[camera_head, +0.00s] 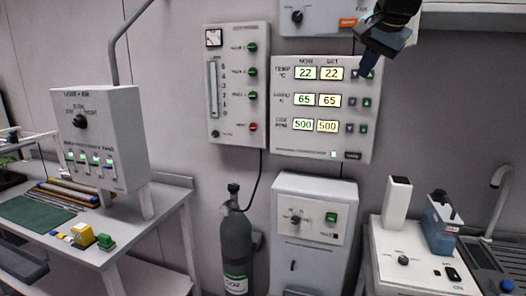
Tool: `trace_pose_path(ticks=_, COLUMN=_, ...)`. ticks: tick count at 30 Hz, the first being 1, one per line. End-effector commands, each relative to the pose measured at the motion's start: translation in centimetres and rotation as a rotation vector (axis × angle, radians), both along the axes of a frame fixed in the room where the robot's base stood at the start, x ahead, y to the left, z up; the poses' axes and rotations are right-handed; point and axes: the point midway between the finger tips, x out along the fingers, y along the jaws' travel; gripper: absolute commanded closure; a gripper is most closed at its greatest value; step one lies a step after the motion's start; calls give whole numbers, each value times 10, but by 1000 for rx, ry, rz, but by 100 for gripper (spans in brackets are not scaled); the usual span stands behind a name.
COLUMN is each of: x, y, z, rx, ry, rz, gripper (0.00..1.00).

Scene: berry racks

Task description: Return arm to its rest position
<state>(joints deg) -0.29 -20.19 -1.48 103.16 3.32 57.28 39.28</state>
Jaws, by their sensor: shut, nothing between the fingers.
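My gripper (368,66) shows at the top right of the head view, on the dark end of my arm. It is shut and holds nothing. Its tip lies over the upper right part of the white climate panel (322,143), in front of the buttons of the top row. I cannot tell whether it touches the panel. The panel's rows read 22 and 22, 65 and 65, 500 and 500. The rest of my arm is out of view above.
A gauge panel (230,125) hangs left of the climate panel. A dark gas cylinder (236,250) and a white cabinet (318,205) stand below. A bench (165,225) with a control box (100,130) is at left. A counter (415,275) and sink (495,262) are at right.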

Motion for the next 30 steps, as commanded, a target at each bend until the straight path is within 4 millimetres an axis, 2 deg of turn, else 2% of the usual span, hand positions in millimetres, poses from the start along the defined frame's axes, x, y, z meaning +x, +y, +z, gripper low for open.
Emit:
trace_pose_path(ticks=1, x=-20, y=0, z=-19, rx=-38, ry=15, rz=43, gripper=100)
trace_pose_path(ticks=9, x=-115, y=2, z=-130, rx=-259, ry=99, rz=314, gripper=100)
trace_pose_path(ticks=12, x=-147, y=3, z=-171, rx=-329, ry=129, rz=411, gripper=100)
trace_pose_path(ticks=16, x=-179, y=2, z=-214, rx=-398, ry=157, rz=511, gripper=100)
trace_pose_path(ticks=18, x=-191, y=2, z=-229, rx=-423, ry=167, rz=550, gripper=100)
trace_pose_path(ticks=21, x=-200, y=2, z=-241, rx=-443, ry=175, rz=580, gripper=100)
trace_pose_path(ticks=30, x=-202, y=2, z=-245, rx=-448, ry=179, rz=590, gripper=100)
